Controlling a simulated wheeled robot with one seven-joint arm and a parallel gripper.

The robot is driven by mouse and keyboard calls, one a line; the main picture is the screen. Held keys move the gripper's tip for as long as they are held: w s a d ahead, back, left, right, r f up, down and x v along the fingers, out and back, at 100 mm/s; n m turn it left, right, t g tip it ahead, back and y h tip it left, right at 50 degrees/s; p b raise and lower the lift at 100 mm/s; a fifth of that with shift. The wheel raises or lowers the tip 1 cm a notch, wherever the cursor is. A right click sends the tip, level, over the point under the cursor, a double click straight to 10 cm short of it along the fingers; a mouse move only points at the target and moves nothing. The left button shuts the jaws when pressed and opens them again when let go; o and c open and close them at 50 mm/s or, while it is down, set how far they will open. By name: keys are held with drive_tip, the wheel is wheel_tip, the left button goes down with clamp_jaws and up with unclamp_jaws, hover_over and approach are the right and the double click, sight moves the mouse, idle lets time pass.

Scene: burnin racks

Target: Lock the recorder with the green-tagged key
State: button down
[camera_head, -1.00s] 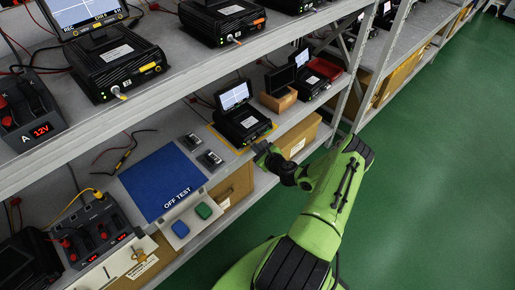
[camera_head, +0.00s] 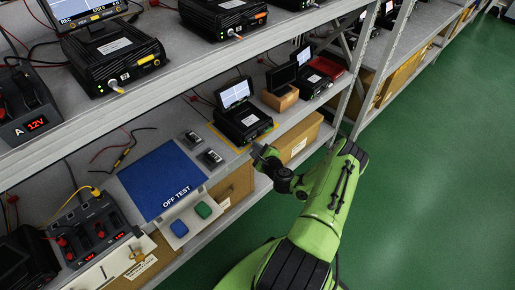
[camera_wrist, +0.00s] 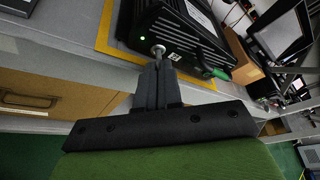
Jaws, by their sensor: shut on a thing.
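The black recorder (camera_head: 243,123) with a small raised screen stands inside a yellow outline on the lower shelf. In the wrist view its finned case (camera_wrist: 185,35) shows a lit green light and a green piece (camera_wrist: 215,71) on the front. My gripper (camera_wrist: 160,68) is shut, with its fingertips at the recorder's front face. A round metal part (camera_wrist: 158,50) sits right at the fingertips, touching or almost touching the face. The fingers hide most of what they hold, and I cannot make out the key's green tag. In the head view my gripper (camera_head: 258,152) is at the recorder's front edge.
A blue OFF TEST mat (camera_head: 160,180) lies left of the recorder, with blue and green pads before it. A brown box (camera_head: 280,98) with a dark screen stands to the right. The upper shelf edge (camera_head: 200,85) runs overhead. Green floor (camera_head: 430,180) is open at right.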

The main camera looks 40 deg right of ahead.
drive_tip(key=c, duration=1.3)
unclamp_jaws()
drive_tip(key=shift+s, duration=0.1)
drive_tip(key=p+v, duration=0.4)
drive_tip(key=v, duration=1.1)
drive_tip(key=shift+s+r, duration=0.2)
drive_tip(key=shift+s, duration=0.05)
drive_tip(key=shift+a, duration=0.15)
